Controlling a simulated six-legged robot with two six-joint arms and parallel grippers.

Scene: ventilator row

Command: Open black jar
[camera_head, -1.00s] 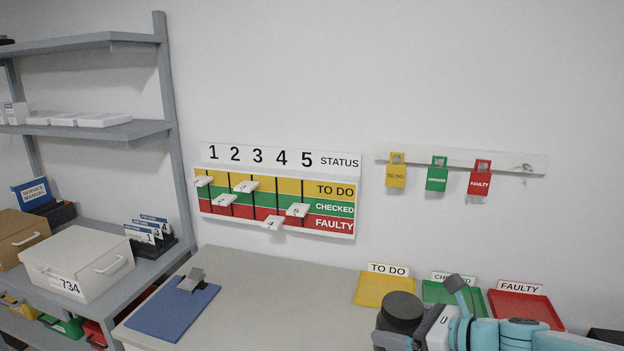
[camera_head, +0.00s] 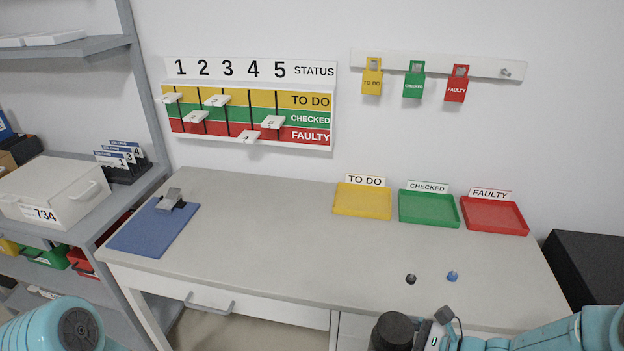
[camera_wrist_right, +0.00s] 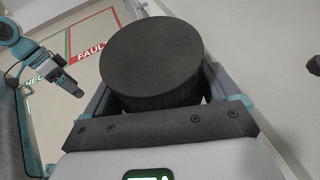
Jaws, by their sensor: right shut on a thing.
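The black jar (camera_head: 392,333) is a dark cylinder with a flat round top, at the bottom edge of the head view. My right gripper (camera_head: 424,338) is shut on it. In the right wrist view the jar (camera_wrist_right: 155,62) sits between the two fingers, its smooth dark top facing the camera. I cannot make out a seam between lid and body. My left arm shows at the bottom left of the head view, its gripper out of frame. What looks like my left gripper (camera_wrist_right: 66,82) is at the left of the right wrist view, apart from the jar; its jaws are unclear.
A desk (camera_head: 270,230) has yellow (camera_head: 362,202), green (camera_head: 428,209) and red (camera_head: 494,216) trays at the back. A blue clipboard (camera_head: 150,228) lies left. A small black piece (camera_head: 411,279) and blue piece (camera_head: 453,276) lie near the front. The middle is clear.

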